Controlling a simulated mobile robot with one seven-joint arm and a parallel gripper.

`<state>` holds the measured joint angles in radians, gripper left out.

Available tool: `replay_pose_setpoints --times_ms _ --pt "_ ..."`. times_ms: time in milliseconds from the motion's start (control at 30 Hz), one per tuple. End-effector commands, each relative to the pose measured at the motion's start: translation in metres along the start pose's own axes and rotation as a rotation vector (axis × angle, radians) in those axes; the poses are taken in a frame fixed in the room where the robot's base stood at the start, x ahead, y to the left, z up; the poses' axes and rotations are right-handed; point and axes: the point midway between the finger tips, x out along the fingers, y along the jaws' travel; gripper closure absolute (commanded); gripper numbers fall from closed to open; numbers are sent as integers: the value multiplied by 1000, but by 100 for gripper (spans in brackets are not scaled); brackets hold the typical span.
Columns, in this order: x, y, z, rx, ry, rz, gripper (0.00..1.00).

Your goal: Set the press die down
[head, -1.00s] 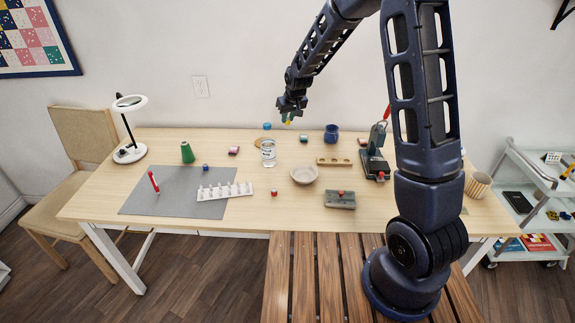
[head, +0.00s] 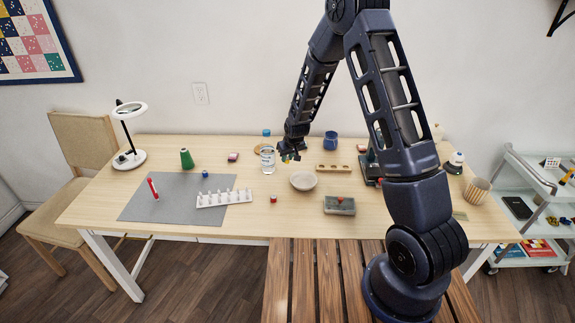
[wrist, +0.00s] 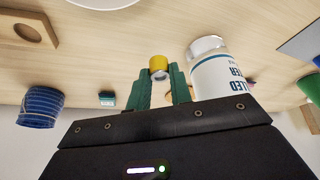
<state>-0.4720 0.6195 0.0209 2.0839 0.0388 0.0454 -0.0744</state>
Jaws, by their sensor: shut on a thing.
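My gripper (wrist: 158,82) has green fingers shut on a small yellow cylinder with a pale end (wrist: 158,64), which looks to be the press die. In the head view my gripper (head: 289,156) is low over the back middle of the table, just right of the water bottle (head: 267,160). The die is too small there to make out clearly. In the wrist view the bottle (wrist: 222,72) stands close beside the right finger. I cannot tell whether the die touches the table. The press (head: 371,168) is partly hidden behind my arm.
A wooden block with holes (head: 333,169) lies right of my gripper; a pale bowl (head: 304,182) stands in front. A blue mug (head: 330,141) is behind. A grey tray (head: 340,211) and white spool rack (head: 212,200) are nearer. Bare tabletop lies between bottle and block.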

Motion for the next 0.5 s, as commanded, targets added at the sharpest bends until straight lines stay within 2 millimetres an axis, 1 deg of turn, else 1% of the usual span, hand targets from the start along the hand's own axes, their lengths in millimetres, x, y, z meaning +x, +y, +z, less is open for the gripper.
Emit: replay_pose_setpoints --times_ms 167,400,500 --pt "9 0 4 0 -1 0 100" --pt "35 0 15 1 -1 0 100" --pt "38 0 16 0 0 0 100"
